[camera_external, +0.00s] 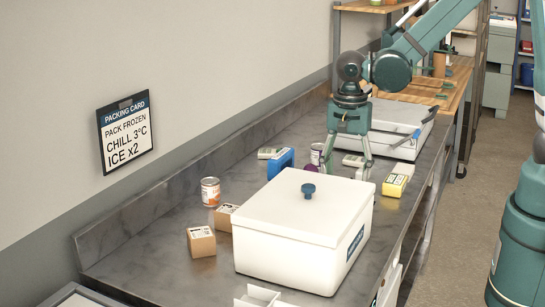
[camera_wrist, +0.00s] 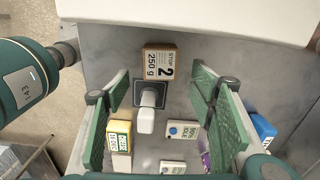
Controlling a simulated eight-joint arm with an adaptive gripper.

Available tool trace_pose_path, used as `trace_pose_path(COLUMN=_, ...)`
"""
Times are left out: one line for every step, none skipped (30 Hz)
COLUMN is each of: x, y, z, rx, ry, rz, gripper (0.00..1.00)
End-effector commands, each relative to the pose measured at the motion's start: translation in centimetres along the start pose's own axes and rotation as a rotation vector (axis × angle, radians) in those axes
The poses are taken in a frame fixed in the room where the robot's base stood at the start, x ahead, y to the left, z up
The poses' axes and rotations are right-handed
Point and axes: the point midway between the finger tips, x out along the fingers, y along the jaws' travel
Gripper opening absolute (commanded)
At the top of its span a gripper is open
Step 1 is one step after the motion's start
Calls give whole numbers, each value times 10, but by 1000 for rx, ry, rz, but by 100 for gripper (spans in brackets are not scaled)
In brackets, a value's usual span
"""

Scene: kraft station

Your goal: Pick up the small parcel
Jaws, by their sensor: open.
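A small brown parcel (camera_wrist: 158,62) with a white label reading "STOP 2, 250 g" lies near the top middle of the wrist view, just short of the white cooler box. I cannot make it out in the external view, where the cooler appears to hide it. My gripper (camera_external: 348,172) points down over the bench behind the cooler. In the wrist view my gripper (camera_wrist: 157,85) is open, with green fingers left and right and the parcel beyond the gap between them. Two other brown parcels, a front one (camera_external: 201,242) and a rear one (camera_external: 224,217), stand left of the cooler.
The lidded white cooler (camera_external: 285,250) is a large obstacle. A dark square plate (camera_wrist: 138,101) with a white piece lies near the parcel. A yellow box (camera_external: 394,186), blue item (camera_external: 281,163), can (camera_external: 210,191) and purple item (camera_external: 311,168) stand around. A white case (camera_external: 400,116) lies behind.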

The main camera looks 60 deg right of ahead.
Motion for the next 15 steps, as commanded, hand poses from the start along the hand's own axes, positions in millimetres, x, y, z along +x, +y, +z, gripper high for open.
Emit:
trace_pose_path(x=1, y=0, z=0, rx=0, ry=0, rz=0, gripper=55)
trace_pose_path(x=2, y=0, z=0, rx=0, ry=0, rz=0, gripper=55)
trace_pose_path(x=4, y=0, z=0, rx=0, ry=0, rz=0, gripper=55)
trace_pose_path(x=5, y=0, z=0, rx=0, ry=0, rz=0, gripper=55)
trace_pose_path(x=7, y=0, z=0, rx=0, ry=0, rz=0, gripper=55)
trace_pose_path(x=10, y=-1, z=0, rx=-1, ry=0, rz=0, gripper=55)
trace_pose_path(x=12, y=-1, z=0, rx=-1, ry=0, rz=0, gripper=55)
trace_pose_path(x=14, y=-1, z=0, rx=-1, ry=0, rz=0, gripper=55)
trace_pose_path(x=17, y=-1, z=0, rx=-1, ry=0, rz=0, gripper=55)
trace_pose_path(x=19, y=0, z=0, rx=-1, ry=0, rz=0, gripper=55)
trace_pose_path(x=21, y=0, z=0, rx=-1, ry=0, rz=0, gripper=55)
trace_pose_path(x=23, y=0, z=0, rx=-1, ry=0, rz=0, gripper=55)
trace_pose_path(x=24, y=0, z=0, rx=-1, ry=0, rz=0, gripper=55)
trace_pose_path(x=25, y=0, z=0, rx=-1, ry=0, rz=0, gripper=55)
trace_pose_path(x=26, y=0, z=0, rx=-1, ry=0, rz=0, gripper=55)
